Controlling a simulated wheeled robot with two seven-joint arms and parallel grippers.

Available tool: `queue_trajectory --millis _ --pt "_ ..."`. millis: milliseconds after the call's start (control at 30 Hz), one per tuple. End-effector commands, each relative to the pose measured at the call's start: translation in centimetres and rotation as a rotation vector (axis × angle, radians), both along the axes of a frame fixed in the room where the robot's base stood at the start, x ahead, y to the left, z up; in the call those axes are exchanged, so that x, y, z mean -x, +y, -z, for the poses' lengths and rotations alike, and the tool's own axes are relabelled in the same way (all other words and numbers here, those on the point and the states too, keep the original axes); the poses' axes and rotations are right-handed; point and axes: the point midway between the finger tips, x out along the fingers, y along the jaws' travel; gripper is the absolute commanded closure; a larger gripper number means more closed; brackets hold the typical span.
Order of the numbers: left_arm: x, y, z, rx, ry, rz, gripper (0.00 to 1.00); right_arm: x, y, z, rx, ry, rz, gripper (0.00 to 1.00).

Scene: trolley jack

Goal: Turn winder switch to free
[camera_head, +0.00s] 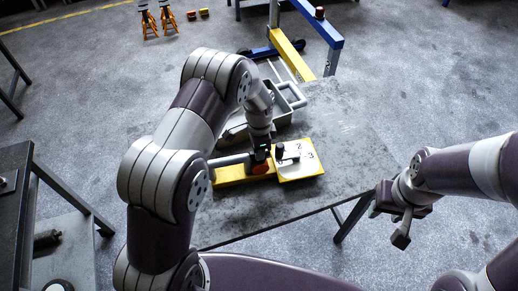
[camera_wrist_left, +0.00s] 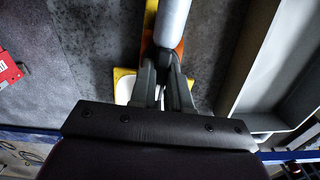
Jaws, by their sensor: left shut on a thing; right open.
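The winder is a yellow base (camera_head: 232,180) with a grey cylinder (camera_head: 228,161) and a yellow-edged plate (camera_head: 303,171) marked 2 and 3. It lies on the grey table. An orange part (camera_head: 262,169) sits at the cylinder's end, and it also shows in the left wrist view (camera_wrist_left: 179,46). A dark knob (camera_head: 280,148) stands by the plate. My left gripper (camera_head: 262,153) reaches down at the orange part. In the left wrist view its fingers (camera_wrist_left: 163,62) are close together there and hide what they grip. My right gripper (camera_head: 390,213) is open and empty, off the table's right edge.
A grey metal tray (camera_head: 232,131) stands behind the winder. The table's right side (camera_head: 350,130) is clear. A blue and yellow frame (camera_head: 291,50) and orange stands (camera_head: 149,22) are on the floor behind. A dark bench (camera_head: 18,190) stands at left.

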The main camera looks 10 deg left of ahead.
Motion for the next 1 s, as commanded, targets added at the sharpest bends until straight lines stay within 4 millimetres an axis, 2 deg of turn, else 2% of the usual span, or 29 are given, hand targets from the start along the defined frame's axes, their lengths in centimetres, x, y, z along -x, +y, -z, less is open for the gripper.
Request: queue_trajectory --millis 167,200,233,567,667,900,1000 --pt "-0.1 0.0 -0.1 0.000 -0.002 0.000 1.00 0.0 0.0 0.0 0.000 0.000 0.000 0.57" --pt "-0.1 0.0 -0.1 0.000 -0.002 0.000 0.77 0.0 0.0 0.0 0.000 0.000 0.000 0.57" --pt "-0.1 0.0 -0.1 0.000 -0.002 0.000 0.72 0.0 0.0 0.0 0.000 0.000 0.000 0.57" --pt "-0.1 0.0 -0.5 0.000 -0.004 -0.001 0.72 0.0 0.0 0.2 0.000 0.000 0.000 0.57" --pt "-0.2 0.0 -2.1 0.001 -0.007 -0.001 0.72 0.0 0.0 0.6 0.000 0.000 0.000 0.57" --pt "-0.1 0.0 -8.5 0.001 -0.007 -0.001 0.72 0.0 0.0 1.9 0.000 0.000 0.000 0.57" --pt "-0.1 0.0 -10.7 0.000 -0.007 -0.001 0.72 0.0 0.0 2.2 0.000 0.000 0.000 0.57"
